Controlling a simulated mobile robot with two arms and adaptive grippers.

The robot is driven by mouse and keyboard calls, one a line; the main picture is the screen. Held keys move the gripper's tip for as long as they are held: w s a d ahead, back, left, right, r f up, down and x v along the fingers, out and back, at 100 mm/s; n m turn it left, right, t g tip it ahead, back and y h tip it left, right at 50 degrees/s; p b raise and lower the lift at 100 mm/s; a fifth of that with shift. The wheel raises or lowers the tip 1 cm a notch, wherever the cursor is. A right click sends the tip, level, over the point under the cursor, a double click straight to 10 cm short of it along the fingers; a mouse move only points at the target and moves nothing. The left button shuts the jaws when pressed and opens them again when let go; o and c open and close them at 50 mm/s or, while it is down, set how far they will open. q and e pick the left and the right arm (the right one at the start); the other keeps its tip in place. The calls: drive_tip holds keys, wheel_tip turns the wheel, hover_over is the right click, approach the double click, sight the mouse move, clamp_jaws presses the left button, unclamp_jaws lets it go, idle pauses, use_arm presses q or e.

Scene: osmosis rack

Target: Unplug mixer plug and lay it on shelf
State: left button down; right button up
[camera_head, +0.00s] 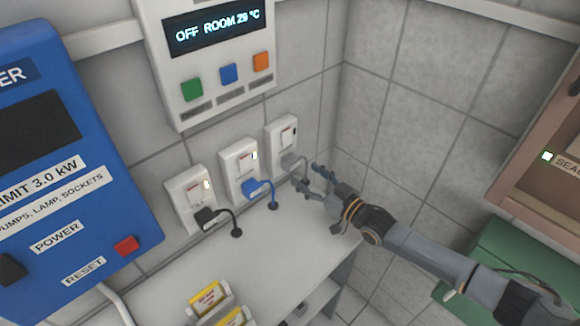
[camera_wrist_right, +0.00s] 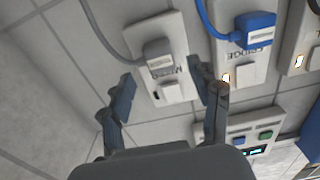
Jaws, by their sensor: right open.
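The grey mixer plug (camera_head: 291,163) sits in the rightmost white wall socket (camera_head: 283,135), its grey cord hanging down. In the right wrist view the plug (camera_wrist_right: 158,54) is upside down, in a socket (camera_wrist_right: 172,88) whose label reads like MIXER; no light shows there. My right gripper (camera_head: 309,180) is open and empty just right of the plug. In the wrist view its fingers (camera_wrist_right: 166,82) are spread wide to either side of the socket, apart from the plug. The white shelf (camera_head: 278,243) lies below the sockets. My left gripper is not in view.
A blue plug (camera_head: 258,188) in the middle socket and a black plug (camera_head: 207,216) in the left one stand close by, both lit. Yellow-labelled holders (camera_head: 208,298) stand at the shelf's front. The shelf's middle is clear. A tiled wall (camera_head: 430,110) bounds the right.

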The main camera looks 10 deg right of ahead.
sight(295, 167)
drive_tip(key=b+x, duration=0.1)
drive_tip(key=x, duration=0.1)
drive_tip(key=b+x, duration=0.1)
drive_tip(key=x, duration=0.1)
drive_tip(key=shift+w+a+f, duration=0.2)
drive_tip(key=shift+w, duration=0.1)
drive_tip(key=shift+w+a+r+b, duration=0.1)
drive_tip(key=shift+w+a+b, duration=0.2)
drive_tip(key=shift+w+b, duration=0.15)
idle(0.5)
clamp_jaws()
drive_tip(key=shift+s, duration=0.1)
